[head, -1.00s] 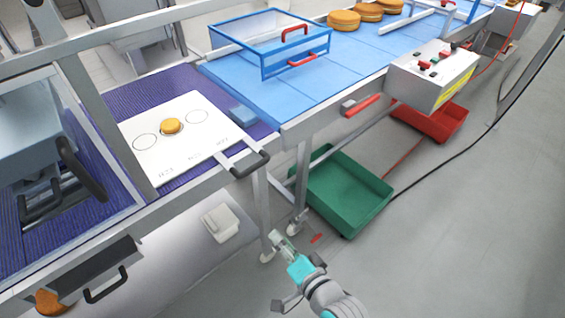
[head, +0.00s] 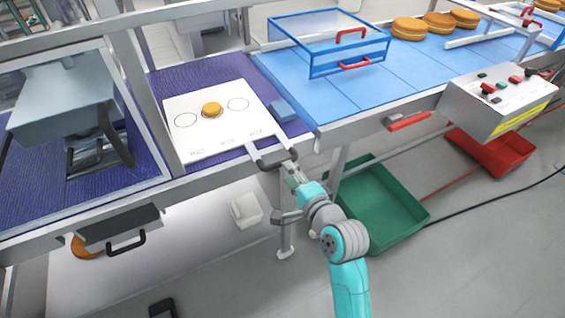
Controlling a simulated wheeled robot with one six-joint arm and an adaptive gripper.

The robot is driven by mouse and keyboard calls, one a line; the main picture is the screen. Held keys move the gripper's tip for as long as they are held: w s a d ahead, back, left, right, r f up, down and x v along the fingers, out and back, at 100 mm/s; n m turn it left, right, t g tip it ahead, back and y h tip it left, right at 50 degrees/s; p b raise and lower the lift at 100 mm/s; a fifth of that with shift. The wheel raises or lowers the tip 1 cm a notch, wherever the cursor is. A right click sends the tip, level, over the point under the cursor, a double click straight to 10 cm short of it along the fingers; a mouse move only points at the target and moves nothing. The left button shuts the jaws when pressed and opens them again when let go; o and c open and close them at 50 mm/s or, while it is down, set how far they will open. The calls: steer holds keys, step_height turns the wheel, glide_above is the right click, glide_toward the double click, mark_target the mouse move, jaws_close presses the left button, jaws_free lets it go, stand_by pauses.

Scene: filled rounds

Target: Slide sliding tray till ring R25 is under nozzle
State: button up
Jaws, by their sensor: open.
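The sliding tray (head: 222,98) is a white plate lying on the purple ribbed bed. It bears three printed rings in a row, with labels too small to read surely. A golden-brown round (head: 211,109) sits on the middle ring; the left ring (head: 186,120) and right ring (head: 238,104) are empty. The tray's black handle (head: 272,159) sticks out over the front rail. My gripper (head: 289,169) is open, its fingertips at the right end of this handle; I cannot tell whether they straddle or touch it. A grey hopper (head: 62,105) stands left of the tray; its nozzle is not clearly visible.
A blue block (head: 284,111) sits just right of the tray. A blue-framed clear guard (head: 330,45) stands over the blue belt (head: 350,100). A red-handled lever (head: 408,121) and control box (head: 497,100) are at right. A green bin (head: 385,215) is on the floor.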

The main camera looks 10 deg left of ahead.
mark_target(280, 163)
steer(key=shift+x, duration=3.1)
jaws_close()
